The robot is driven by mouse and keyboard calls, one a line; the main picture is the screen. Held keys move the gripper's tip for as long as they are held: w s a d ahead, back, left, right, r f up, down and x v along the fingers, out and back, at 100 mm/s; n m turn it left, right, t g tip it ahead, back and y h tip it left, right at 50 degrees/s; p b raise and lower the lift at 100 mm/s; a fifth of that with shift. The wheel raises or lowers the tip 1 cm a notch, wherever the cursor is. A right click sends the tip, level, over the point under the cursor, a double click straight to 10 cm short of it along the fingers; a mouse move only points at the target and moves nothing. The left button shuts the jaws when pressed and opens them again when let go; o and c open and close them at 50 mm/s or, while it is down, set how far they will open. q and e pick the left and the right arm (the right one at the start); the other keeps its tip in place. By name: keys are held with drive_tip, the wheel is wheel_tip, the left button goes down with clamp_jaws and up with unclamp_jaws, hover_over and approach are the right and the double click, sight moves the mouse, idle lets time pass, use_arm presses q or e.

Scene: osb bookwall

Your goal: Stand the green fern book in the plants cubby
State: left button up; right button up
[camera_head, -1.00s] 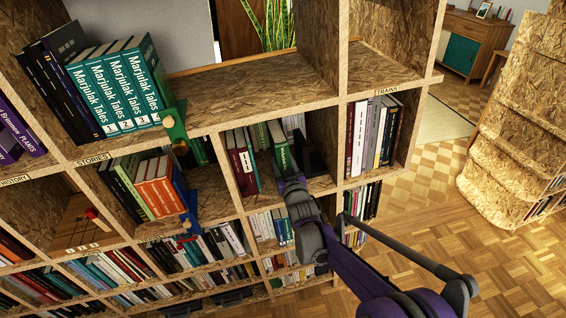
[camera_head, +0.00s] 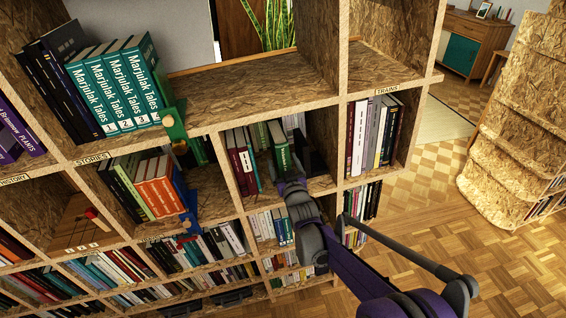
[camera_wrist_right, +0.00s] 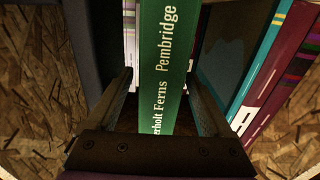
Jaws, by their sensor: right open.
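The green fern book (camera_head: 279,146) stands upright in the middle cubby (camera_head: 318,184), spine outward, in the head view. My right gripper (camera_head: 291,182) is at the front of this cubby, just below the book. In the right wrist view the open fingers of my right gripper (camera_wrist_right: 160,80) lie on either side of the spine, with gaps showing. No label can be read on this cubby. My left gripper is not in view.
Maroon and teal books (camera_head: 242,160) stand left of the fern book, and a dark object (camera_head: 312,160) is on its right. The trains cubby (camera_head: 377,92) is to the right. A green bookend-like piece (camera_head: 173,122) sticks out at the left. Open parquet floor lies to the right.

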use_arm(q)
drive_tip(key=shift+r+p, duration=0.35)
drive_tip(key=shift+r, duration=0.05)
use_arm(e)
drive_tip(key=v, duration=1)
drive_tip(key=shift+s, duration=0.4)
drive_tip(key=shift+d+r, duration=0.15)
drive_tip(key=s+d+m+g+h, duration=0.2)
drive_tip(key=s+d+g+h, duration=0.1)
drive_tip(key=s+d, duration=0.4)
drive_tip(key=s+d+f+m+g+h, duration=0.1)
drive_tip(key=s+d+f+g, duration=0.25)
drive_tip(key=s, duration=0.75)
drive_tip(key=s+d+f+m+g+h, duration=0.1)
drive_tip(key=s+d+f+g, duration=0.3)
drive_tip(key=s, duration=0.6)
drive_tip(key=s+d+f+m+g+h, duration=0.15)
drive_tip(key=s+d, duration=0.35)
drive_tip(key=s, duration=0.6)
use_arm(q)
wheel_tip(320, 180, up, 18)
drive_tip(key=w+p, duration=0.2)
drive_tip(key=p, duration=1.4)
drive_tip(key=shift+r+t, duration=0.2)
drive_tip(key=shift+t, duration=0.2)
use_arm(e)
wheel_tip(320, 180, up, 17)
drive_tip(key=w, duration=0.2)
drive_tip(key=shift+w+y, duration=0.4)
drive_tip(key=shift+y, duration=0.05)
